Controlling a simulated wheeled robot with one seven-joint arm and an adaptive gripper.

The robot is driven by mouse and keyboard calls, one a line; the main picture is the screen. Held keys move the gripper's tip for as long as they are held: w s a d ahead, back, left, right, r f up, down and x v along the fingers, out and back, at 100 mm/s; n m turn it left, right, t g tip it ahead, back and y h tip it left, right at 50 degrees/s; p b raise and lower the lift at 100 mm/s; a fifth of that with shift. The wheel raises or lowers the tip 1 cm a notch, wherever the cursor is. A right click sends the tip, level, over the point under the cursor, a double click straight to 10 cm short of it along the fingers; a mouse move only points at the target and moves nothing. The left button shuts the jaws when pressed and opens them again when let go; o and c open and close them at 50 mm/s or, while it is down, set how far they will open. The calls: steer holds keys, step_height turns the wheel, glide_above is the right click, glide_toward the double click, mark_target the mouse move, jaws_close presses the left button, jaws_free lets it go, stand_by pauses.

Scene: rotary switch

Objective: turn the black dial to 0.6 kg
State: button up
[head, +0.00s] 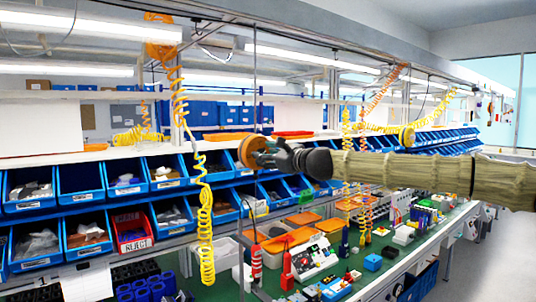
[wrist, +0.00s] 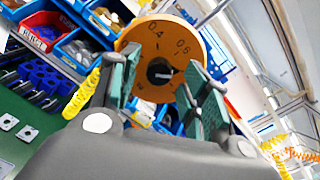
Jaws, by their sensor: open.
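My gripper (wrist: 161,68) is open, with one green-padded finger on each side of the dial. I cannot tell whether either finger touches it. The right finger hides part of the scale. In the head view the orange plate (head: 247,150) is at the tip of my gripper (head: 264,153), and the dial is hidden.
Rows of blue bins (head: 80,182) stand behind and below the plate, with one red bin (head: 131,229). A yellow coiled hose (head: 206,235) hangs left of my gripper. A green workbench (head: 222,285) with tools and boxes lies below my arm.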

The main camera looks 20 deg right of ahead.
steer(key=c, duration=1)
steer(key=shift+d, duration=0.15)
jaws_close()
steer(key=shift+n+b, duration=0.3)
steer(key=n+b, duration=0.2)
steer(key=n, duration=0.2)
steer(key=n+b, duration=0.3)
steer(key=n, duration=0.1)
steer(key=shift+a+n, duration=0.2)
steer(key=shift+n, duration=0.1)
steer(key=shift+r+n+b, duration=0.1)
steer(key=shift+n+b, duration=0.2)
steer(key=shift+b, duration=0.1)
